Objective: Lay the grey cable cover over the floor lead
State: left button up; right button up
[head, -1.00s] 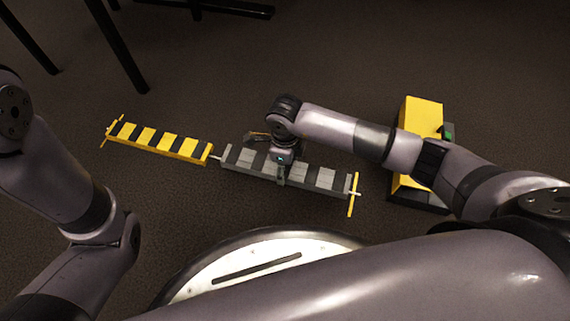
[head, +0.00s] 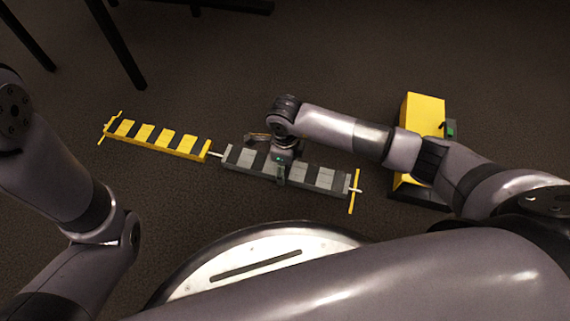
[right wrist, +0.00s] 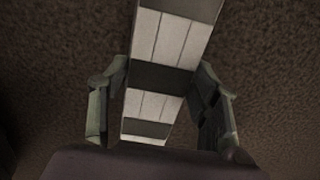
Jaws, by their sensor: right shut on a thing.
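The grey cable cover (head: 241,158), a long bar with dark bands, lies along the line of the floor lead, at or just above the floor.
A yellow-and-black cover (head: 161,137) lies in line to the left. Thin yellow strips cross the line's ends, one at the right (head: 353,195). A yellow box on a black base (head: 424,113) stands right, partly behind my arm. Dark legs (head: 121,45) stand upper left.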

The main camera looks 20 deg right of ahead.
jog(key=shift+f, duration=0.15)
jog(key=o, duration=1.6)
jog(key=shift+c, duration=0.2)
notch_tip(320, 180, up, 12)
